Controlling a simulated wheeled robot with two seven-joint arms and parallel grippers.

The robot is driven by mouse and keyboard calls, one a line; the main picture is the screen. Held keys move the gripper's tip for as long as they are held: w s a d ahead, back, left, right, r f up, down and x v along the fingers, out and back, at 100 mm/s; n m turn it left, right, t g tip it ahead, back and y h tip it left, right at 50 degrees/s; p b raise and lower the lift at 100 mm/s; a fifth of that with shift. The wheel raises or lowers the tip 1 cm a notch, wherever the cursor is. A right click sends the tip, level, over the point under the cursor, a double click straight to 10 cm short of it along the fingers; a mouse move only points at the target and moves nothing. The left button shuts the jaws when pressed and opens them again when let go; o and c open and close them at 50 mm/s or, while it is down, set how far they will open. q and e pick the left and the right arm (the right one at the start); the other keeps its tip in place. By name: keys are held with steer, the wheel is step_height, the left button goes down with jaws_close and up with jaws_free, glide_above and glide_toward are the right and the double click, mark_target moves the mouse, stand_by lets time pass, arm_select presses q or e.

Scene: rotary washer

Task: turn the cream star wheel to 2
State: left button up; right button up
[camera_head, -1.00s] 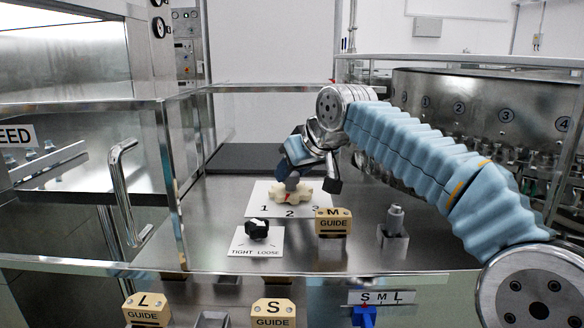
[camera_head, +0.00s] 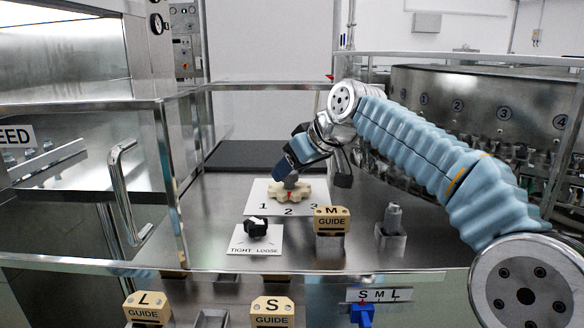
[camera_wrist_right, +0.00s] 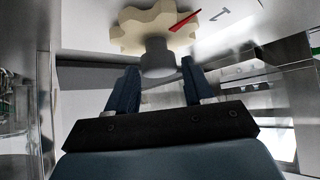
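The cream star wheel (camera_head: 308,190) sits on a white plate marked 1, 2, 3 in the head view. Its red pointer (camera_head: 289,196) faces the front, near the 2. A grey hub (camera_wrist_right: 157,58) stands out from the wheel (camera_wrist_right: 130,32) in the wrist view. My right gripper (camera_head: 287,168) is tilted at the hub, coming from the upper right. In the wrist view its two fingers (camera_wrist_right: 158,75) are apart on either side of the hub, with narrow gaps showing. My left gripper is not in view.
A black knob (camera_head: 256,227) on a TIGHT/LOOSE plate stands in front of the wheel. The M guide block (camera_head: 331,221) and a grey post (camera_head: 393,217) stand front right. A steel rail and a door handle (camera_head: 125,190) lie left.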

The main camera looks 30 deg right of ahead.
steer(key=shift+o, duration=0.7)
steer(key=p+v, duration=0.1)
steer(key=v, duration=1.2)
steer(key=shift+s+r, duration=0.25)
steer(key=shift+r, duration=0.05)
steer(key=shift+d, duration=0.15)
